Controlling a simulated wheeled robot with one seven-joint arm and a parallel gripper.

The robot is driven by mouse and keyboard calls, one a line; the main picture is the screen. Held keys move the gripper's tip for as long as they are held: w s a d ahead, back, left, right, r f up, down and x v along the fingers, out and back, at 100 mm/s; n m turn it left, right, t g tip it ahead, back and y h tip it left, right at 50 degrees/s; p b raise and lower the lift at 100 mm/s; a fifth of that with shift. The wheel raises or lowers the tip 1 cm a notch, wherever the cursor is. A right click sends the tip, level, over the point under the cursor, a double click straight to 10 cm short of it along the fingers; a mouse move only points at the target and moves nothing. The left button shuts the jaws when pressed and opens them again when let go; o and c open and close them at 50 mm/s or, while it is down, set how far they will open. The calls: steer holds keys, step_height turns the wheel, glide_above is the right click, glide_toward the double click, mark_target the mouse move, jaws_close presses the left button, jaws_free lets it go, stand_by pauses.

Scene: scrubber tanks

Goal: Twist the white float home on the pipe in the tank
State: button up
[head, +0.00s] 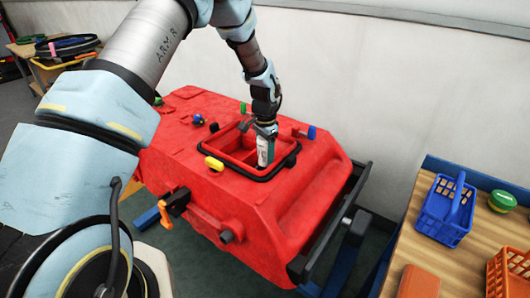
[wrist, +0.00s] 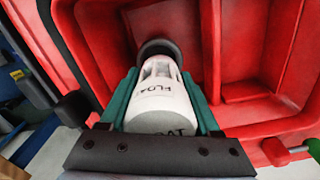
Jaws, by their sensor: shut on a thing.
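The white float (wrist: 158,98), a cylinder with dark lettering, sits between the two green fingers of my gripper (wrist: 165,88) in the wrist view. My gripper (head: 266,140) is shut on it. In the head view the float (head: 264,152) shows pale inside the square opening of the red tank (head: 310,190). Beyond the float's far end is a dark round piece (wrist: 160,48), which may be the pipe's end or a collar. The float lines up with it and hides most of it. I cannot tell how far the float is seated.
A black seal (head: 262,179) rims the tank opening. A yellow knob (head: 214,163) and a blue knob (head: 312,132) stand near it. Red inner walls (wrist: 250,50) are close around the gripper. A wooden table at right holds a blue basket (head: 446,212) and an orange basket (head: 510,270).

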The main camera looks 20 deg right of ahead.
stand_by(0.4)
steer(key=shift+n, duration=1.3)
steer(key=shift+n+b, duration=0.3)
steer(key=shift+n, duration=1)
steer(key=shift+n, duration=1.3)
steer(key=shift+f, duration=0.15)
steer(key=shift+s+f+b, duration=0.1)
steer(key=shift+f+b, duration=0.4)
steer(key=shift+f, duration=0.1)
